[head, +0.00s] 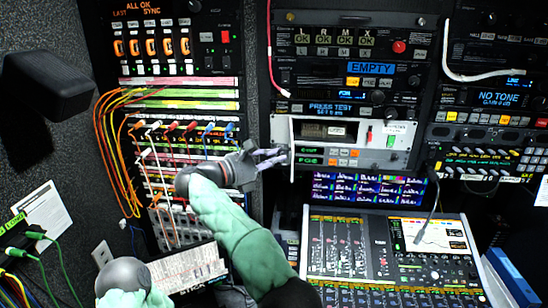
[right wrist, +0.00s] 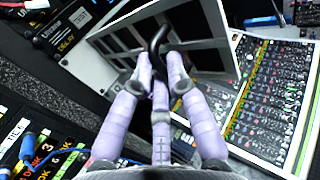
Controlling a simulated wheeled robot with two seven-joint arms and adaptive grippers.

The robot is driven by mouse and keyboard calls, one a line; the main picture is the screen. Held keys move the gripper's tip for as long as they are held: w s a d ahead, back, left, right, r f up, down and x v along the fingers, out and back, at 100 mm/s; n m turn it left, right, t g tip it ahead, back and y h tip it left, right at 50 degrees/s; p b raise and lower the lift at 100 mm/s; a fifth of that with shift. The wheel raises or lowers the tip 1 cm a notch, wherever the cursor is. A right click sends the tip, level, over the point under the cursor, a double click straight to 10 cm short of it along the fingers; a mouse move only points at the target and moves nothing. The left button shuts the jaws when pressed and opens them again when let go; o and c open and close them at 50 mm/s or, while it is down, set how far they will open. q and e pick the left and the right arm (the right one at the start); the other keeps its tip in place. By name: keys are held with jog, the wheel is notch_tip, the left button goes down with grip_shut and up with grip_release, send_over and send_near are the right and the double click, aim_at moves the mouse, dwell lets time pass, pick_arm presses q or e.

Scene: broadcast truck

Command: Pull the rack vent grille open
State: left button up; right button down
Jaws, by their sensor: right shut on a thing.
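The vent grille shows in the right wrist view as a slotted panel with a pale frame (right wrist: 120,38). In the head view I see it nearly edge-on as a thin white upright strip (head: 291,135), standing out from the rack at the left side of a grey unit. My right gripper (head: 283,155) reaches it from the left. In the right wrist view the fingers (right wrist: 160,75) are closed around a dark curved handle (right wrist: 157,40) on the panel. Part of the handle is hidden between the fingers. My left arm shows at the bottom left of the head view, but I cannot make out its gripper.
A mixing console (head: 345,250) with a lit screen lies below and right of the grille. A patch bay (head: 185,140) with coloured cables hangs left of my right arm. A white cable (head: 480,75) loops over the right-hand rack. A dark monitor-like box (head: 45,88) juts out at the upper left.

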jog(key=shift+w+d+r, duration=0.15)
jog(key=shift+d+r, duration=0.15)
jog(key=shift+r, duration=0.2)
jog(key=c, duration=1.2)
grip_release()
jog(key=shift+w+f, duration=0.1)
jog(key=shift+w, duration=0.1)
jog(key=shift+c, duration=0.2)
jog(key=shift+o, duration=0.2)
jog(key=shift+w+f, duration=0.4)
jog(key=shift+w, duration=0.1)
pick_arm(q)
jog(key=shift+w+d, duration=0.1)
jog(key=shift+w, duration=0.15)
pick_arm(e)
jog(key=v, duration=1.2)
jog(key=shift+s+a, duration=0.2)
jog(key=shift+s, duration=0.25)
jog(key=shift+w, duration=0.1)
